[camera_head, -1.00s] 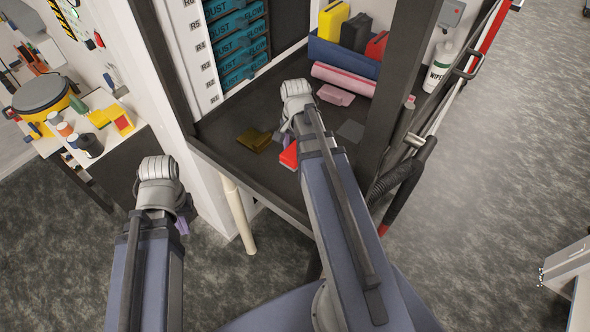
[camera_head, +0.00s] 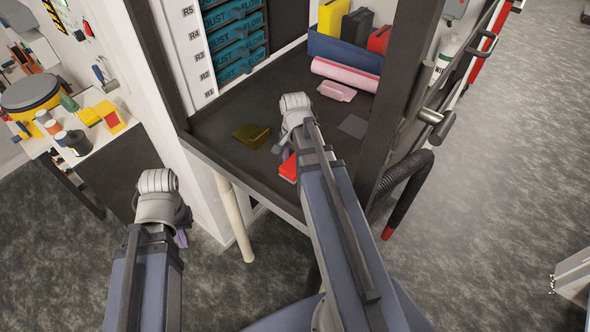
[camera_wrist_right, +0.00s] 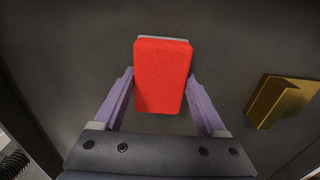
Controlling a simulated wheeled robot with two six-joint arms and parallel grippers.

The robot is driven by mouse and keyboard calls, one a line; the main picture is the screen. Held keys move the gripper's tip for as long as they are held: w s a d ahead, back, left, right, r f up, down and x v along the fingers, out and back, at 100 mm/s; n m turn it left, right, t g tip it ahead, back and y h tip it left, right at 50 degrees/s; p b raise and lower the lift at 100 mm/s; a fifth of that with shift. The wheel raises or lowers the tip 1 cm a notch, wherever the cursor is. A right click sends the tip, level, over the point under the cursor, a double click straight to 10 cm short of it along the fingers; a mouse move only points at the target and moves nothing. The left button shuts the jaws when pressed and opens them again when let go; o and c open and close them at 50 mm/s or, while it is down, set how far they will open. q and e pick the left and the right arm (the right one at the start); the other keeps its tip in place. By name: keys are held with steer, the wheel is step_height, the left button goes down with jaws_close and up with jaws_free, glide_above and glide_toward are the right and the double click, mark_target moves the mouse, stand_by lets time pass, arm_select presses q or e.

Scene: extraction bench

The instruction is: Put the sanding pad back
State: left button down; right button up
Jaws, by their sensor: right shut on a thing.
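A red sanding pad (camera_head: 288,168) with a grey layer at its far end is over the dark bench shelf, near its front edge. In the right wrist view the red pad (camera_wrist_right: 163,77) sits between the two purple fingers of my right gripper (camera_wrist_right: 160,92), which is shut on it. In the head view my right arm partly covers the pad and gripper. I cannot tell whether the pad touches the shelf. My left gripper (camera_head: 181,238) hangs left of the bench over the floor; its fingers are mostly hidden behind the wrist.
A gold block (camera_head: 251,135) lies left of the pad, also in the right wrist view (camera_wrist_right: 281,101). A flat grey square (camera_head: 353,126), a pink pad (camera_head: 337,91), a pink roll (camera_head: 345,76) and a blue bin (camera_head: 343,51) lie farther back. A dark post (camera_head: 408,90) stands at right.

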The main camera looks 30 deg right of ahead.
mark_target(295, 163)
steer(key=shift+f, duration=0.6)
arm_select(q)
steer(key=shift+f, duration=0.45)
arm_select(e)
steer(key=shift+r, duration=0.15)
steer(key=o, duration=1.1)
arm_select(q)
steer(key=shift+f, duration=0.15)
arm_select(e)
steer(key=shift+o, duration=0.2)
arm_select(q)
step_height(295, 163, up, 12)
steer(key=p, duration=1.2)
arm_select(e)
step_height(295, 163, up, 12)
